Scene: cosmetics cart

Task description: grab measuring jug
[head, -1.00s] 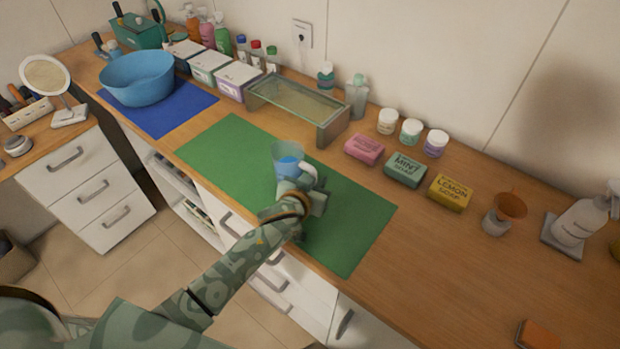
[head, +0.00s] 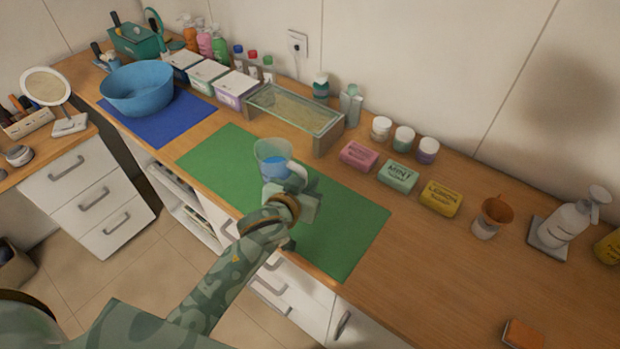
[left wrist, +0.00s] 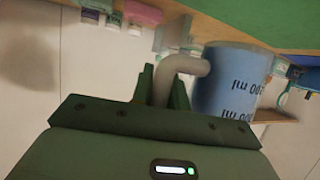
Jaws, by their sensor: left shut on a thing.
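The measuring jug (head: 270,160) is clear with blue content and a white handle. It is over the green mat (head: 225,150) in the head view; I cannot tell whether it touches the mat. My left gripper (head: 290,188) is shut on the jug's handle, at the jug's near right side. In the left wrist view the handle (left wrist: 176,62) passes between the fingers, and the jug's body (left wrist: 228,85), with "ml" markings, is to the right. My right gripper is not in view.
A glass-topped stand (head: 295,112) is behind the mat. Pink, mint and lemon soap boxes (head: 398,176) lie to the right. A blue bowl (head: 138,90) sits on a blue mat at the left. The counter at front right is mostly clear.

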